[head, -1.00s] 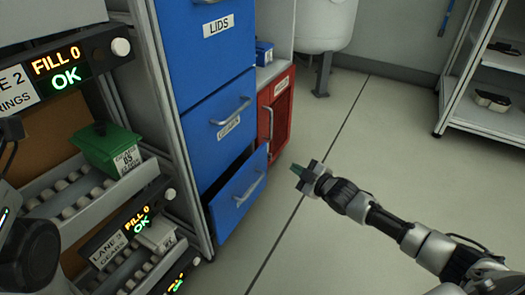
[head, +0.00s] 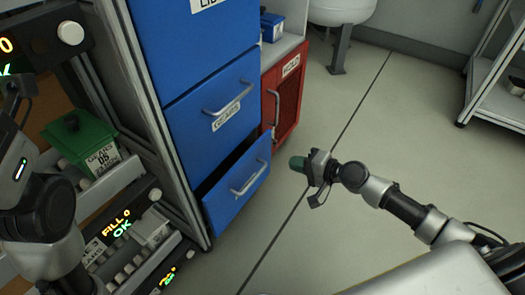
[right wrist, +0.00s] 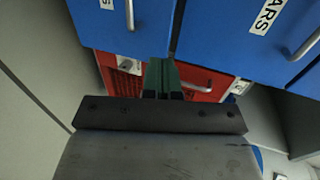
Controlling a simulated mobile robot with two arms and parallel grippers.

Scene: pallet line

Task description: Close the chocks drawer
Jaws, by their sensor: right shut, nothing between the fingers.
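The lowest blue drawer (head: 237,187) of the cabinet stands partly pulled out, with a dark gap above its front; it is the only drawer seen open. A grey bar handle (head: 249,178) crosses its front, and I read no label on it, so I cannot confirm that it is the chocks drawer. My right gripper (head: 297,163) is shut and empty, to the right of the drawer front and apart from it. Its green fingers (right wrist: 162,78) lie together in the right wrist view. My left arm shows at the left edge, but its gripper does not.
The closed GEARS drawer (head: 214,107) is directly above. A red cabinet (head: 284,93) stands behind the open drawer. A roller rack with a green bin (head: 83,142) is at left. Pale floor (head: 350,230) is open to the right; a shelf unit (head: 500,90) stands at far right.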

